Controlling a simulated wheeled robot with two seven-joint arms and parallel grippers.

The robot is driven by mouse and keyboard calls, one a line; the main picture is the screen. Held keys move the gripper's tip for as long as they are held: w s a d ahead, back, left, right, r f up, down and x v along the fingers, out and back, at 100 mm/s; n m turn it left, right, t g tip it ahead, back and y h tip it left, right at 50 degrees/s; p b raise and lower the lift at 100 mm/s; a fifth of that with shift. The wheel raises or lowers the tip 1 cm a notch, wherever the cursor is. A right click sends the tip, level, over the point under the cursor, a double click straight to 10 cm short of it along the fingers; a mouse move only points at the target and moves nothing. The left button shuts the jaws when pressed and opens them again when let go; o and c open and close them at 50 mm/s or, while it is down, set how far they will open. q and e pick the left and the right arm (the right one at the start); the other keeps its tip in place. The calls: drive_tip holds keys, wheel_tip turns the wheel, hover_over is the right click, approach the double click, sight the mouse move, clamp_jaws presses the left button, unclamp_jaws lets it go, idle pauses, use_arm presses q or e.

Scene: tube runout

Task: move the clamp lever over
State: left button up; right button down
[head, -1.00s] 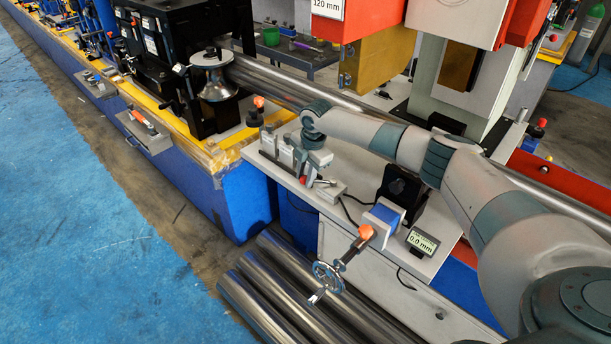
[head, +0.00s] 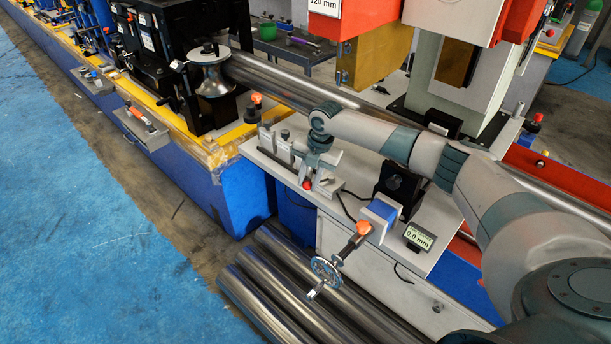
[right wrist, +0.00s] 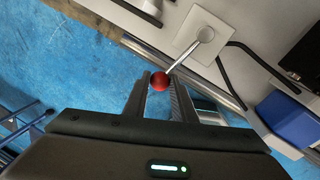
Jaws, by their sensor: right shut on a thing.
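The clamp lever is a thin metal rod with a red ball knob (right wrist: 160,81); its other end meets a pale square plate (right wrist: 208,28) on the bench. My right gripper (right wrist: 161,84) has the ball between its two dark fingertips and is shut on it. In the head view the red knob (head: 307,185) shows at the bench's front edge, just under my right gripper (head: 309,177). My arm hides part of the lever there. My left gripper is in neither view.
A blue vise-like block (head: 379,219) with an orange-knobbed handwheel (head: 325,269) and a 0.0 mm display (head: 420,238) stand to the right. Several steel tubes (head: 284,284) lie below the bench front. A long tube (head: 285,82) runs behind my arm. Blue floor is clear at left.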

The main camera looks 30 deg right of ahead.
drive_tip(key=shift+s+d+r+n, duration=0.1)
drive_tip(key=shift+s+d+n, duration=0.05)
drive_tip(key=shift+s+n, duration=0.45)
drive_tip(key=shift+s+d+n, duration=0.15)
drive_tip(key=shift+s+n, duration=0.2)
drive_tip(key=shift+n, duration=0.35)
drive_tip(key=c, duration=1.5)
unclamp_jaws()
drive_tip(key=shift+o, duration=0.2)
use_arm(q)
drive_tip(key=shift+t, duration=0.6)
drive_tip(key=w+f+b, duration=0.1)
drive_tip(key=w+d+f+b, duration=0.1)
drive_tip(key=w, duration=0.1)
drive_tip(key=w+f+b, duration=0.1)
drive_tip(key=b, duration=0.1)
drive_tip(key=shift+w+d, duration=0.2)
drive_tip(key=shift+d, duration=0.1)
use_arm(e)
wheel_tip(320, 180, up, 17)
drive_tip(key=s+d, duration=0.2)
drive_tip(key=shift+d, duration=0.35)
